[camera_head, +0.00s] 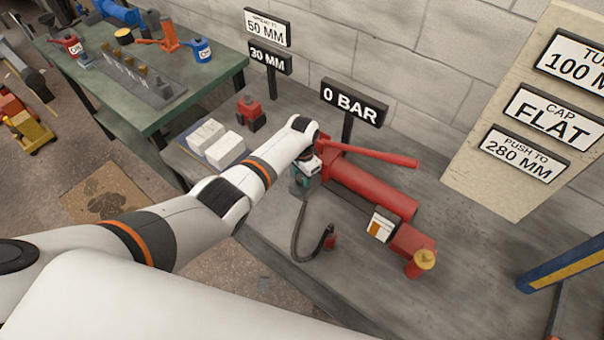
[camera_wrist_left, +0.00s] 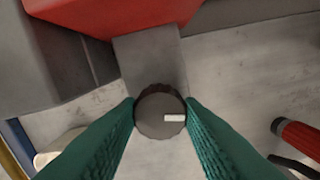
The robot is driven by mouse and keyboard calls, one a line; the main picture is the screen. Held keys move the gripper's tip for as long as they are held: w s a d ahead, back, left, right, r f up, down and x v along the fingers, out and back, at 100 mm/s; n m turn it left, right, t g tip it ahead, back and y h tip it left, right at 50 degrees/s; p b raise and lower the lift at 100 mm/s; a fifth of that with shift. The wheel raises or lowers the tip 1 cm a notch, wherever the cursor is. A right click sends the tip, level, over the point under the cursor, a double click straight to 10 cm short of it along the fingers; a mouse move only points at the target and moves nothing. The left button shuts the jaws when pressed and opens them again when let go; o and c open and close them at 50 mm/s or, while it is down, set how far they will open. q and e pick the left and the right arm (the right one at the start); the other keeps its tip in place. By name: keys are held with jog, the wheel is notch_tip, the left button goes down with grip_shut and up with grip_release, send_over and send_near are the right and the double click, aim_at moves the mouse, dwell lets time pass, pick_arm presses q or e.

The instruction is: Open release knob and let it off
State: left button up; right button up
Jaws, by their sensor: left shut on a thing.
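The release knob (camera_wrist_left: 160,113) is a dark round knob with a white mark on its face, seen in the left wrist view. The mark points right in that view. My left gripper (camera_wrist_left: 161,112) has its two green fingers on either side of the knob and is shut on it. In the head view my left gripper (camera_head: 309,171) is at the near left end of the red hand pump (camera_head: 370,185), and the knob is hidden there. A sign (camera_head: 352,102) behind the pump reads 0 BAR. My right gripper is not in view.
A red pump handle (camera_head: 375,153) reaches right above the pump body. A black hose (camera_head: 298,235) lies in front. White blocks (camera_head: 206,135) lie left of my gripper.

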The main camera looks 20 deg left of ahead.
aim_at(302, 178)
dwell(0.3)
pick_arm(q)
jog(key=o, duration=1)
jog(key=shift+c, duration=0.2)
jog(key=shift+r, duration=0.6)
notch_tip(302, 178, up, 11)
jog(key=shift+f, duration=0.15)
